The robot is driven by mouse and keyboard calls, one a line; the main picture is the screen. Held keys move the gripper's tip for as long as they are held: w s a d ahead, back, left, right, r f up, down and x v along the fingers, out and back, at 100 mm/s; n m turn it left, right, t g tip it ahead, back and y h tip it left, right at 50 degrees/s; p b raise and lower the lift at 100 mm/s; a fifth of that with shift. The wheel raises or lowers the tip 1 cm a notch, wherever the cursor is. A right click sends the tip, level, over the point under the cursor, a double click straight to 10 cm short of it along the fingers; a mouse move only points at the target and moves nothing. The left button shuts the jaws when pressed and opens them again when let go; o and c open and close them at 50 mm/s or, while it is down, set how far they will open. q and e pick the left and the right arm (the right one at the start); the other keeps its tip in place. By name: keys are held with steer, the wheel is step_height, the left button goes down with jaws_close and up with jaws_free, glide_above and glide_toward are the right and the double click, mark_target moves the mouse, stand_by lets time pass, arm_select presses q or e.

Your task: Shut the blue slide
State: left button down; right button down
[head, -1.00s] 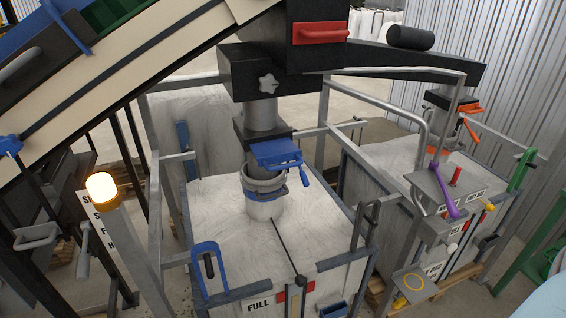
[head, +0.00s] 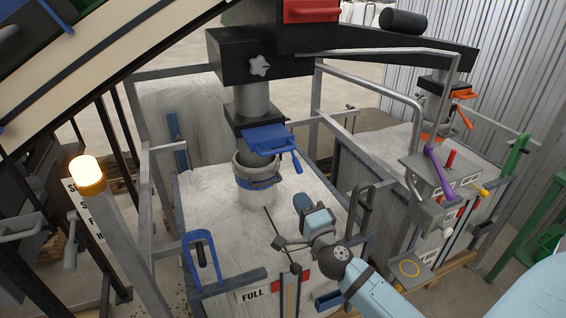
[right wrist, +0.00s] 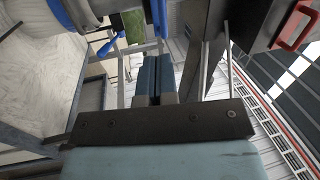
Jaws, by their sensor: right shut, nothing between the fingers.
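The blue slide (head: 268,139) is a flat blue plate sticking out of the black housing (head: 240,113) on the grey spout. My left gripper is not in view.
The spout enters a white bag (head: 215,215) inside a grey metal frame. A thin dark rod with a knob (head: 295,267) stands near my right arm. An orange slide (head: 462,94) is on a second spout at right. A lit lamp (head: 86,172) stands at left.

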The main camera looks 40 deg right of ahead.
steer(key=d+m+h, duration=0.1)
steer(key=m, duration=0.1)
steer(key=p, duration=0.2)
glide_toward(274, 146)
steer(key=shift+w+d+r+n, duration=0.2)
steer(key=shift+w+r+n, duration=0.1)
steer(key=shift+w+r, duration=0.85)
steer(key=x, duration=0.3)
steer(key=f+x, duration=0.1)
steer(key=x, duration=0.6)
steer(key=shift+w+d+f, duration=0.1)
steer(key=shift+d+f, duration=0.05)
steer(key=shift+f, duration=0.15)
